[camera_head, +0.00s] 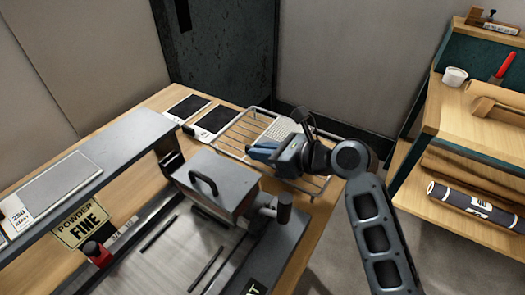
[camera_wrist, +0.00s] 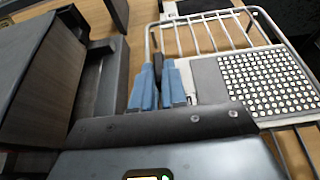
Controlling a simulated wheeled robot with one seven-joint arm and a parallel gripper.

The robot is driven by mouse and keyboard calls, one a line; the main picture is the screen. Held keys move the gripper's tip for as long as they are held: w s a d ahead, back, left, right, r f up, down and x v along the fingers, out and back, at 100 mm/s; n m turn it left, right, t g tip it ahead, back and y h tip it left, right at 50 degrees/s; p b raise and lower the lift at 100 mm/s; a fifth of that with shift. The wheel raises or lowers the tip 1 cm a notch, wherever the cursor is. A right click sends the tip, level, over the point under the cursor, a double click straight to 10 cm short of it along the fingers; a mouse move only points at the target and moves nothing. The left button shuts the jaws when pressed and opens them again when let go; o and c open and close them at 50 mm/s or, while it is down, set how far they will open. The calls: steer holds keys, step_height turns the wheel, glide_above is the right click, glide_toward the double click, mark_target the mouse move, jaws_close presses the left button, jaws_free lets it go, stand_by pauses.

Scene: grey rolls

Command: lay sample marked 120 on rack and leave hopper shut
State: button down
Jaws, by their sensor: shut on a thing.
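A light dotted sample plate (camera_head: 281,130) lies over the wire rack (camera_head: 236,131). In the wrist view the dotted plate (camera_wrist: 265,85) has a grey band and a white end by my fingers; no number can be read on it. My gripper (camera_head: 262,151), with blue fingers (camera_wrist: 160,92), is shut on the sample's near end, low over the rack. The exact grip is partly hidden by the fingers. The grey hopper (camera_head: 215,183) with a black handle stands left of my gripper, and its top looks closed.
Two dark plates with white labels (camera_head: 187,107) (camera_head: 216,120) lie on the bench left of the rack. A wooden shelf unit (camera_head: 470,125) stands at the right.

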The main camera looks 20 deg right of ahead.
steer(key=c, duration=1.6)
jaws_free()
steer(key=shift+f, duration=0.1)
steer(key=shift+c, duration=0.2)
steer(key=o, duration=0.5)
steer(key=shift+r, duration=0.2)
steer(key=v, duration=1.2)
steer(key=shift+p, duration=0.3)
